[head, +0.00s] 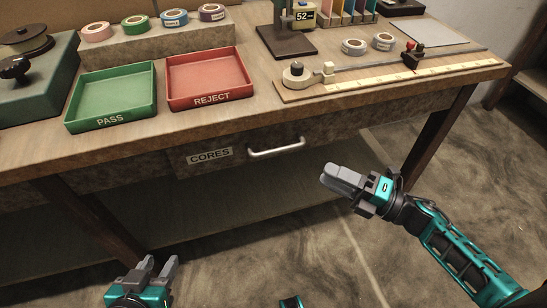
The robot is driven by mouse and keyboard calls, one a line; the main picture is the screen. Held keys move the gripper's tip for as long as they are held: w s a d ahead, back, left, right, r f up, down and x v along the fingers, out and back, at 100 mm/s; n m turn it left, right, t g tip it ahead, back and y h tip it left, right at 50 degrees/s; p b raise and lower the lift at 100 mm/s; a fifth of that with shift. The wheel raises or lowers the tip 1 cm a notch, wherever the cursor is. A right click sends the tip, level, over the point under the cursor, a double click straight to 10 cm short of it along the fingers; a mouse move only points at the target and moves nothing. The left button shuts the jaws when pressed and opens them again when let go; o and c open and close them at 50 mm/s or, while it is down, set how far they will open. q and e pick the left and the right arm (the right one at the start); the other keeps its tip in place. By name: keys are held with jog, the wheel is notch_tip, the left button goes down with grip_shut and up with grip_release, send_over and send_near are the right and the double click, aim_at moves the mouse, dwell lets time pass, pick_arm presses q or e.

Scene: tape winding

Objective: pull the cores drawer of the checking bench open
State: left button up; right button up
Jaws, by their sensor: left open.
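The drawer (240,160) labelled CORES sits under the top of the checking bench (150,155), and its front looks closed. A pale bar handle (277,148) is fixed across the front, right of the label (210,156). My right gripper (328,178) is to the right of the handle and lower in the picture, apart from it. Its fingers overlap in this view, so I cannot tell whether they are apart. My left gripper (160,264) is low at the left, in front of the bench, open with nothing between its fingers. Neither gripper touches the drawer.
On the bench top are a green PASS tray (110,121), a red REJECT tray (210,99), several tape rolls and a measuring board (400,78) with a ruler. A bench leg (437,130) stands at the right. The floor (330,260) between my grippers is clear.

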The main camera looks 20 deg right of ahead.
jog(key=r, duration=0.2)
send_over(283, 153)
jog(key=s+a, duration=0.2)
jog(key=s, duration=0.3)
jog(key=shift+w+d+f+b, duration=0.15)
jog(key=shift+w+d+b, duration=0.05)
jog(key=shift+b, duration=0.1)
jog(key=shift+c, duration=0.2)
grip_shut()
